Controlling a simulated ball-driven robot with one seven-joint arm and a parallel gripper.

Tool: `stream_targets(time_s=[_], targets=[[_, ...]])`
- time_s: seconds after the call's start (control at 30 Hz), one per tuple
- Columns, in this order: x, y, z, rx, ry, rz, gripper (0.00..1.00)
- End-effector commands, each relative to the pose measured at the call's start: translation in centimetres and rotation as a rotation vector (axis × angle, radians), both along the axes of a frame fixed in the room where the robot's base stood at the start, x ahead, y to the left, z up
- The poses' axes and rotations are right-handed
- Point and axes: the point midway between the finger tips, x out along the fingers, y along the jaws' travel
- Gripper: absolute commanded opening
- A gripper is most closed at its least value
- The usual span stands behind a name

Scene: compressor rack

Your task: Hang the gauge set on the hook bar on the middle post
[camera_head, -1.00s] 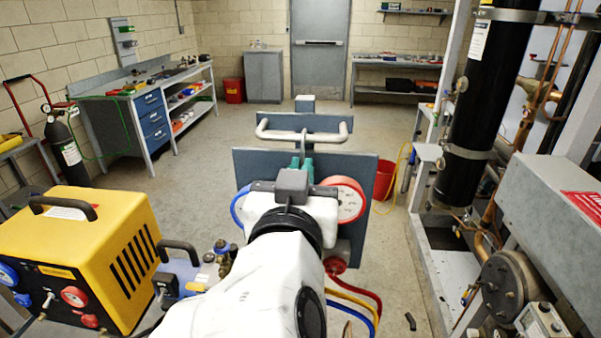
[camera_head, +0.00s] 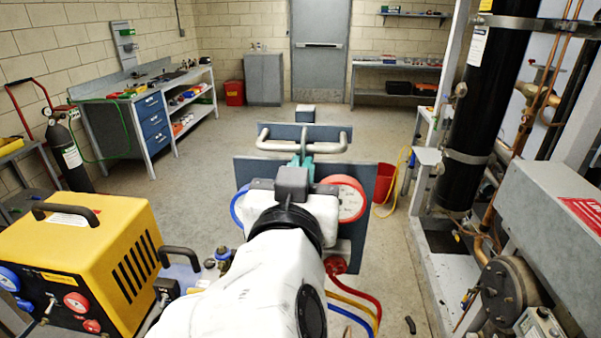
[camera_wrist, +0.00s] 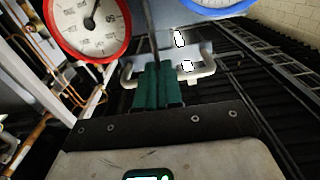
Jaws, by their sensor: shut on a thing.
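The gauge set, with a red gauge (camera_head: 343,199) on the right and a blue gauge (camera_head: 239,205) on the left, hangs at my gripper (camera_head: 303,163). My gripper's green fingers are shut on the set's thin hook; they also show in the wrist view (camera_wrist: 160,86). Red, yellow and blue hoses (camera_head: 350,300) hang below. The grey hook bar (camera_head: 278,147), with upturned ends, is on the middle post (camera_head: 304,113), just beyond the fingers. The hook's top overlaps the bar in the head view; I cannot tell whether it touches. My arm hides the set's middle.
A yellow machine (camera_head: 85,245) stands at the lower left. A black cylinder and copper pipes (camera_head: 465,120) stand on the right, with a grey box (camera_head: 545,200) in front. A red bucket (camera_head: 384,182) is behind the post's panel (camera_head: 362,235). The floor behind is mostly clear.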

Motion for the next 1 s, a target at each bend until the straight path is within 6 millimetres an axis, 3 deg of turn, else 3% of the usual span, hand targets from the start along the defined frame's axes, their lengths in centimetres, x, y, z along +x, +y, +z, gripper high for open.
stream_targets(time_s=[1.0], targets=[[-0.2, -0.1, 2.7, 0.005, -0.016, 0.001, 0.0]])
